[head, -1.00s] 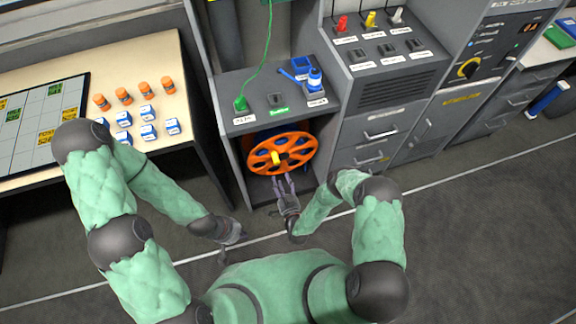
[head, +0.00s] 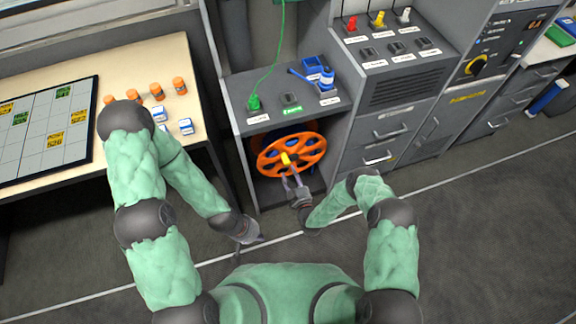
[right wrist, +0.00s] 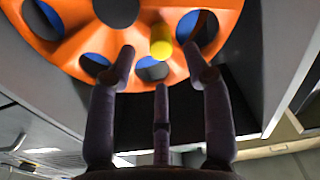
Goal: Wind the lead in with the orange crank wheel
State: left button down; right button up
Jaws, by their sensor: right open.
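The orange crank wheel (head: 311,144) is mounted in the open bay of a grey cabinet, with a yellow knob (head: 286,159) on its face. The right wrist view shows the orange rim (right wrist: 68,48) and the yellow knob (right wrist: 161,40) close up. My right gripper (head: 291,177) is open and empty, just below the knob. Its fingers (right wrist: 160,58) point at the wheel, with the knob between and beyond the two upper tips. A green lead (head: 270,52) runs up from a green plug (head: 253,102) on the cabinet top. My left gripper (head: 248,236) is low, away from the wheel; its jaws are unclear.
A blue holder with a blue-white bottle (head: 326,80) stands on the cabinet top. A table (head: 150,60) with orange bottles and small boxes is at the left. Grey drawers (head: 385,125) stand right of the bay. The floor (head: 470,235) in front is clear.

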aim_at(287, 164)
jog(key=b+x, duration=0.1)
jog(key=x, duration=0.4)
jog(key=shift+w+a+b, duration=0.15)
jog(key=shift+w+b, duration=0.15)
grip_shut()
